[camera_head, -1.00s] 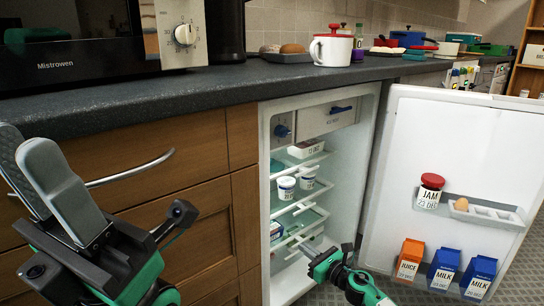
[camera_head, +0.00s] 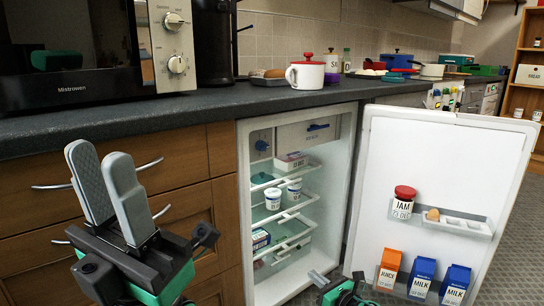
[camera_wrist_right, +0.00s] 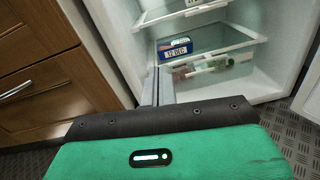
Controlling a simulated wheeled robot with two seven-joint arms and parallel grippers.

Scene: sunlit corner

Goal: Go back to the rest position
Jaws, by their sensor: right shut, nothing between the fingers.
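My left gripper (camera_head: 99,158) is in front of the brown drawers at the left of the head view, its two grey fingers pointing up. The fingers stand apart with a narrow gap, and nothing shows between them. My right gripper (camera_head: 345,290) is low at the bottom edge of the head view, in front of the open fridge (camera_head: 246,190), partly cut off. In the right wrist view its grey fingers (camera_wrist_right: 157,88) are together and empty, in front of the fridge's lower shelves. The right fingertips are hard to make out in the head view.
The fridge door (camera_head: 440,170) stands open to the right, with a jam jar (camera_head: 403,202), an egg, a juice carton and milk cartons on it. Tubs and a blue box (camera_wrist_right: 175,47) sit on the shelves. Drawer handles stick out behind my left gripper. The counter (camera_head: 200,108) runs above.

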